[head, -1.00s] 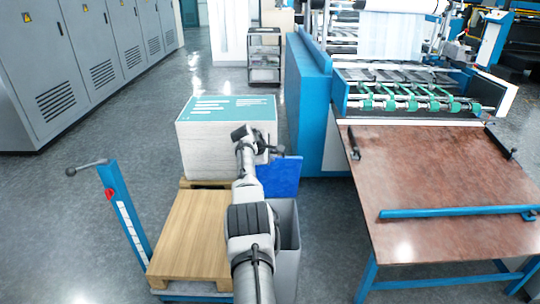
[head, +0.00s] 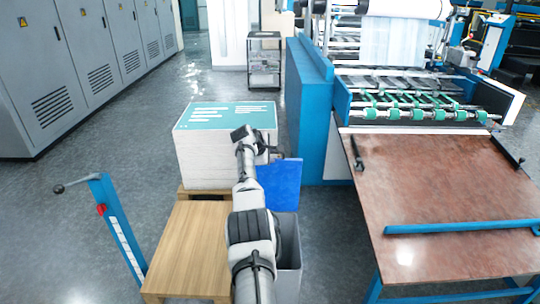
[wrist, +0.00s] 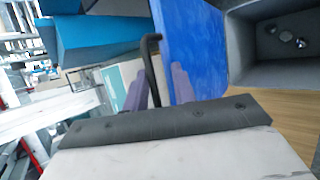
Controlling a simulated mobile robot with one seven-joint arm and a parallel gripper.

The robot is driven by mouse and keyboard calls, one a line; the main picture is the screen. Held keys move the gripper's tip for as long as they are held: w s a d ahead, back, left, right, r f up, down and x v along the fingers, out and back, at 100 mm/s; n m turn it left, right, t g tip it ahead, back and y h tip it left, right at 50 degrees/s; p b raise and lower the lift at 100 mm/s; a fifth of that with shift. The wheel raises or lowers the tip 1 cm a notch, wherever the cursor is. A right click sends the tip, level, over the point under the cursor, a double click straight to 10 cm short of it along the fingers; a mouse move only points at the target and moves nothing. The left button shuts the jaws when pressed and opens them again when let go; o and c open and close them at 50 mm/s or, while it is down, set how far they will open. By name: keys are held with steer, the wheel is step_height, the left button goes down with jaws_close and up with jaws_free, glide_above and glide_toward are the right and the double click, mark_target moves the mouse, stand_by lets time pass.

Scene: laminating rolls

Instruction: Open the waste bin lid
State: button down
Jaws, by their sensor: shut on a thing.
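The waste bin (head: 289,258) is a grey open-topped box beside the wooden pallet, partly hidden by my arm. Its blue lid (head: 280,185) stands raised, about upright, at the bin's far side. In the wrist view the lid (wrist: 196,45) is a blue panel with a dark bar handle (wrist: 151,58) on its edge. The bin's inside (wrist: 265,62) is open to view, with a few small round things in it. My gripper (wrist: 158,78) is shut on the handle; in the head view it (head: 272,152) is at the lid's upper left, its fingers hard to make out.
A tall paper stack (head: 222,145) with a teal top stands left of the lid. The pallet (head: 190,250) and a blue pallet-truck handle (head: 118,230) are at left. The blue machine (head: 312,115) and its brown table (head: 440,190) are close on the right.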

steer(key=shift+s+f, duration=0.1)
steer(key=shift+f, duration=0.3)
steer(key=c, duration=1.6)
jaws_free()
steer(key=shift+o, duration=0.4)
steer(key=shift+d+f, duration=0.1)
steer(key=shift+r, duration=0.2)
steer(key=b+v, duration=0.1)
steer(key=v, duration=1.2)
steer(key=shift+r+b, duration=0.25)
steer(key=shift+b, duration=0.1)
steer(key=shift+s, duration=0.1)
